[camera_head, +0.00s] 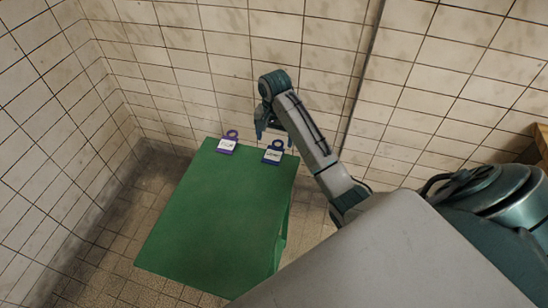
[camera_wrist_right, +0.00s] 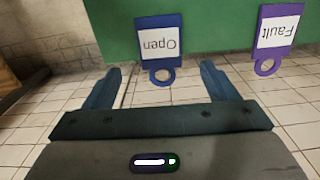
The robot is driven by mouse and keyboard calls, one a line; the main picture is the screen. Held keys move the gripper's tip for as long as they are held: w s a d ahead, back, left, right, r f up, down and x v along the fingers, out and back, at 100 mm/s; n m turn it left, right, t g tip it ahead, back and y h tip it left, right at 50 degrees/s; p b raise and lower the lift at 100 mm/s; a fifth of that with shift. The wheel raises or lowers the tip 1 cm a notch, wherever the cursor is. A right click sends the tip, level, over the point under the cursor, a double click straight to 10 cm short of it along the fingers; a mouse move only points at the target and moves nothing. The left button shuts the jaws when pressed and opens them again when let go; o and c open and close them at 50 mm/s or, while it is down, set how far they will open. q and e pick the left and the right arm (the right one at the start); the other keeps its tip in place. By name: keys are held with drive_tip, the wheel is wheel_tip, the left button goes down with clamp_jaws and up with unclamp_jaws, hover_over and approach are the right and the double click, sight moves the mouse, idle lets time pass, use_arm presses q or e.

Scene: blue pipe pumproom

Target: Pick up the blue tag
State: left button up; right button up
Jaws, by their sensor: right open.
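The blue tag (camera_head: 273,156) lies at the far right edge of the green surface, its ring pointing towards the wall. In the right wrist view the blue tag (camera_wrist_right: 158,22) has a white label reading "Open", upside down. My right gripper (camera_head: 274,138) is open and empty just beyond the tag's ring end. In the wrist view the ring appears between the fingertips of the right gripper (camera_wrist_right: 160,70); I cannot tell whether it is at their depth. My left gripper is not in view.
A purple tag (camera_head: 227,147) with a white label lies left of the blue tag; the label reads "Fault" in the wrist view (camera_wrist_right: 276,30). The green surface (camera_head: 205,220) is otherwise bare. Tiled walls (camera_head: 150,60) stand close behind it and to the left.

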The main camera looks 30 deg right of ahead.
sight(274, 153)
wheel_tip(274, 153, down, 4)
drive_tip(key=b, duration=0.3)
drive_tip(key=shift+s+a+f+b, duration=0.1)
drive_tip(key=shift+a+f+b, duration=0.05)
drive_tip(key=shift+f+b, duration=0.15)
drive_tip(key=shift+f, duration=0.3)
drive_tip(key=c, duration=1.1)
